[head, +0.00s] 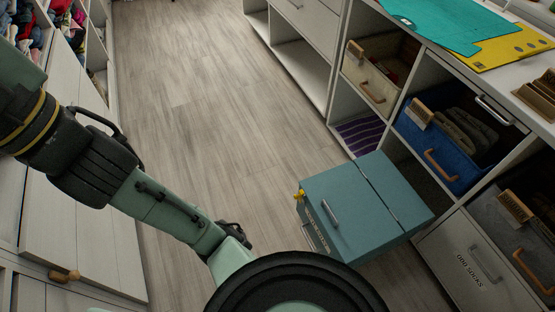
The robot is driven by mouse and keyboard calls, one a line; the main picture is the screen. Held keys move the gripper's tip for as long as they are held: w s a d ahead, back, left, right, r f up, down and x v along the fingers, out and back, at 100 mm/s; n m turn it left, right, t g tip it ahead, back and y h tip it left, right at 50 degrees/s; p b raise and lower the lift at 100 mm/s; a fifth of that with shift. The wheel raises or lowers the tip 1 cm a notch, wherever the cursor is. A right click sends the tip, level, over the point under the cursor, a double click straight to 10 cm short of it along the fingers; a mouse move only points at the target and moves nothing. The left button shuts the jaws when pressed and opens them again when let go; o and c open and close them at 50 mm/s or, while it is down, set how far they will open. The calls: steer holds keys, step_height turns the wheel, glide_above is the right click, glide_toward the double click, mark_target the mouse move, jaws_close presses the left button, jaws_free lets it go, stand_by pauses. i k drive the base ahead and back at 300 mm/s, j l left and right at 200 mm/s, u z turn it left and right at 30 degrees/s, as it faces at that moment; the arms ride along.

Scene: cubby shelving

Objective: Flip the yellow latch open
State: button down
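The yellow latch (300,194) is a small piece on the left edge of a teal box (345,215), near its upper left corner. The box stands on the floor in front of the cubby shelving. The latch is small in this view, and I cannot tell its exact position. My arm runs from the bottom middle to the upper left and leaves the picture there. I see no gripper fingers, and no part of my arm visibly touches the latch.
A metal handle (329,213) is on the box. Cubby shelving with a blue bin (436,144), a beige bin (362,84) and a grey bin (490,226) stands at right. White cabinets (75,220) are at left. The wooden floor (205,85) between is clear.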

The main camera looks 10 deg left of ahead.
mark_target(299, 197)
steer(key=i+l, duration=0.1)
steer(key=l, duration=0.2)
steer(key=i+l, duration=0.15)
steer(key=l, duration=0.2)
steer(key=i+l, duration=0.1)
steer(key=l, duration=0.2)
steer(key=u, duration=1.75)
